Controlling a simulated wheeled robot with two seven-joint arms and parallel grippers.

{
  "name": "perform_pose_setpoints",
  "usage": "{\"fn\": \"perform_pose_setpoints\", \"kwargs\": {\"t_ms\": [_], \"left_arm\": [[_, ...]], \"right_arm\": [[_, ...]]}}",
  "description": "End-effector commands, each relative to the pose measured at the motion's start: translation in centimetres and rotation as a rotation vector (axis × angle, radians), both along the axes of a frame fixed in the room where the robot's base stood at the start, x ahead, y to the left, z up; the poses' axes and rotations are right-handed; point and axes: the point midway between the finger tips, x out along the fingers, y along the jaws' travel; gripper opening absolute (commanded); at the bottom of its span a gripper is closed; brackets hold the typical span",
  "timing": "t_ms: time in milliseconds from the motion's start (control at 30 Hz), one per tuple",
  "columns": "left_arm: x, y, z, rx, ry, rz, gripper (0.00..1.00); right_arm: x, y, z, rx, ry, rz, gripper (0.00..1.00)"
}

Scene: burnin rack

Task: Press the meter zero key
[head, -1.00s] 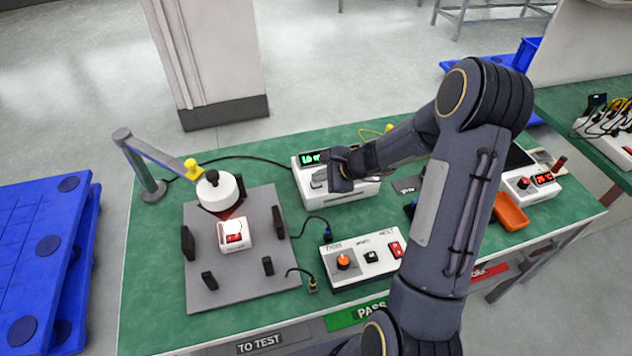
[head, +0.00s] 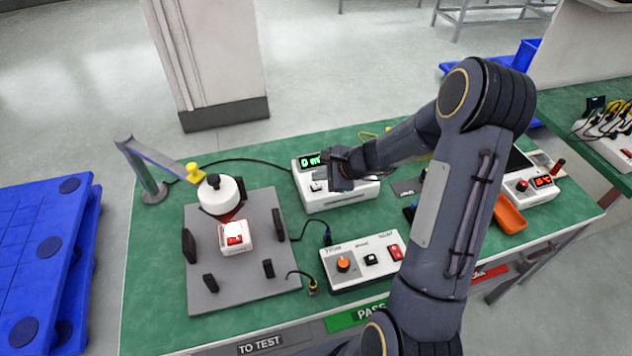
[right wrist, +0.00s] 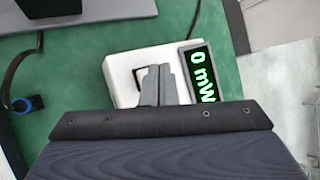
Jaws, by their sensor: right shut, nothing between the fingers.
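The meter (head: 345,198) is a white box towards the back middle of the green bench. Its green display (head: 311,161) shows 0 with a unit, and it reads "0 mW" in the right wrist view (right wrist: 202,75). The zero key (right wrist: 140,76) is a pale key with a dark outline on the meter's top, partly hidden by the fingers. My right gripper (right wrist: 158,70) is shut and empty, its fingertips over the meter beside the key. In the head view it hangs over the meter; I cannot tell whether it touches. My left gripper is not in view.
A grey fixture plate (head: 205,290) with a white device (head: 236,240) stands left of the meter. A control box (head: 345,270) with an orange knob and red switch stands in front. An orange tray (head: 510,215) lies to the right. A cable runs behind the meter.

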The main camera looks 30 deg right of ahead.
Motion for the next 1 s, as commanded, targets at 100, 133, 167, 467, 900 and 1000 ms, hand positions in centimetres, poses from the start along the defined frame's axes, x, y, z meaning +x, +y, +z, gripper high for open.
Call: {"fn": "perform_pose_setpoints", "kwargs": {"t_ms": [100, 133, 167, 467, 900, 1000], "left_arm": [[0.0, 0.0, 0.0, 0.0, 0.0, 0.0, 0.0], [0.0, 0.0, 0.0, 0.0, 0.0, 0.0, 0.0], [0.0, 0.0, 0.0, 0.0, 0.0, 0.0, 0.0], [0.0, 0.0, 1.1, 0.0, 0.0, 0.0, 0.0], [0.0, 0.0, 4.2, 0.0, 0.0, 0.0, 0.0], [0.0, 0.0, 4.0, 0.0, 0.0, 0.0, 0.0]], "right_arm": [[0.0, 0.0, 0.0, 0.0, 0.0, 0.0, 0.0], [0.0, 0.0, 0.0, 0.0, 0.0, 0.0, 0.0], [0.0, 0.0, 0.0, 0.0, 0.0, 0.0, 0.0], [0.0, 0.0, 1.3, -0.001, -0.001, 0.0, 0.0], [0.0, 0.0, 5.1, -0.001, 0.0, 0.001, 0.0], [0.0, 0.0, 5.0, -0.001, 0.0, 0.001, 0.0]]}}
